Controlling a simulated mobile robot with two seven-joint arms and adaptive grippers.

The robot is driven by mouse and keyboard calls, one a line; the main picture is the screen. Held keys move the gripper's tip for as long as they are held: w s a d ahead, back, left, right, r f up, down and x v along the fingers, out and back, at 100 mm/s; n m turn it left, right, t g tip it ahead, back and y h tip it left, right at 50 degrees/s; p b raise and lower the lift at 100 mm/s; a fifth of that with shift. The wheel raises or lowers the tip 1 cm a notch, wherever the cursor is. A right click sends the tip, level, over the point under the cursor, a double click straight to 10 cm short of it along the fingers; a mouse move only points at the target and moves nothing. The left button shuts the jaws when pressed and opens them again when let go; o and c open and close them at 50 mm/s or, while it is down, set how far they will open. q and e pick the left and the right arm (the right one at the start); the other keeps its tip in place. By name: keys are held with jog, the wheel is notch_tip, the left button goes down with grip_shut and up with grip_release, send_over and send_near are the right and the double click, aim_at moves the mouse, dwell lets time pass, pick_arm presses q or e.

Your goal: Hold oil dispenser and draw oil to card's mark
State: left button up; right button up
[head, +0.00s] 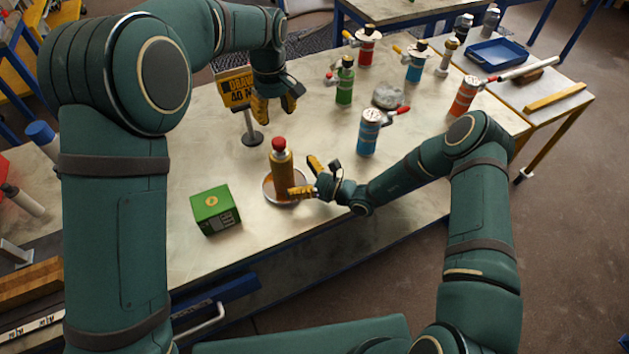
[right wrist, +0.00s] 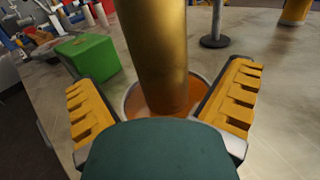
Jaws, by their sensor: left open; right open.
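The oil dispenser is a gold-brown bottle (head: 283,170) with a red cap, upright in a shallow round dish (head: 268,195) on the table. My right gripper (head: 302,177) is open, with its fingers on either side of the bottle's lower part. In the right wrist view the gold body (right wrist: 156,50) stands between the two yellow fingers (right wrist: 157,100), with gaps on both sides. The card is a yellow sign (head: 236,88) on a stand, reading "DRAW 40 M", its right end hidden. My left gripper (head: 275,108) is open and empty, above the table beside the card.
A green box (head: 215,209) sits left of the dish. A blue can (head: 369,132), a green bottle (head: 345,82), a grey lump (head: 387,95) and several other vessels stand towards the right and back. The table's front edge is close to the dish.

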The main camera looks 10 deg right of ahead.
aim_at(293, 174)
jog(key=shift+x, duration=2.15)
jog(key=c, duration=1.4)
jog(key=shift+o, duration=0.2)
